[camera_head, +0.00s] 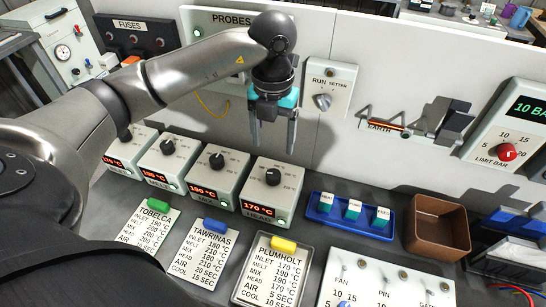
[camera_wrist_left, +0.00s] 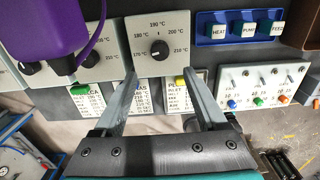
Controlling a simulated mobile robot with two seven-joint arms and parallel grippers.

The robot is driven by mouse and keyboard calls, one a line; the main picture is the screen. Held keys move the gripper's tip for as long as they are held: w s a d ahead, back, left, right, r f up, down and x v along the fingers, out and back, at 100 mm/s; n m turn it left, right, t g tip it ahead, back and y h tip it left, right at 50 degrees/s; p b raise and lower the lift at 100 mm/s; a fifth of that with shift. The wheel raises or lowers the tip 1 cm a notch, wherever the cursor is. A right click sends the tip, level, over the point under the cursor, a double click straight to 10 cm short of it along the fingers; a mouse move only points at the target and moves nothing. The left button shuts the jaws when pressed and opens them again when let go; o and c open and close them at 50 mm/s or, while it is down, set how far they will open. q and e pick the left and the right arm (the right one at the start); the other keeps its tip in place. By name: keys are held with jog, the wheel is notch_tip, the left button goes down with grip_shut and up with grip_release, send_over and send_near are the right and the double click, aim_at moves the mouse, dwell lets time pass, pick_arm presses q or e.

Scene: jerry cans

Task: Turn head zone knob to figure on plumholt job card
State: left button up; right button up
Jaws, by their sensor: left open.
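The head zone unit (camera_head: 258,206) is the rightmost grey box in the row, its red display reading 170 °C. Its black knob (camera_head: 273,177) also shows in the left wrist view (camera_wrist_left: 159,53), where the dial runs from 170 to 210 °C. The plumholt job card (camera_head: 268,278) lies in front of it under a yellow clip (camera_head: 283,245); its temperature figures are small and hard to read surely. My left gripper (camera_head: 272,146) is open and empty, fingers pointing down above the head unit, apart from the knob. My right gripper is not in view.
Other zone units (camera_head: 215,180) stand close on the left. A blue tray (camera_head: 330,229) with labelled blocks and a brown bin (camera_head: 432,236) are on the right. A purple object (camera_wrist_left: 55,25) hangs at the upper left of the left wrist view. The wall panel rises behind.

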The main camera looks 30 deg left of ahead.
pick_arm(q)
notch_tip(320, 180, up, 4)
jog(key=shift+r, duration=0.1)
dwell(0.6)
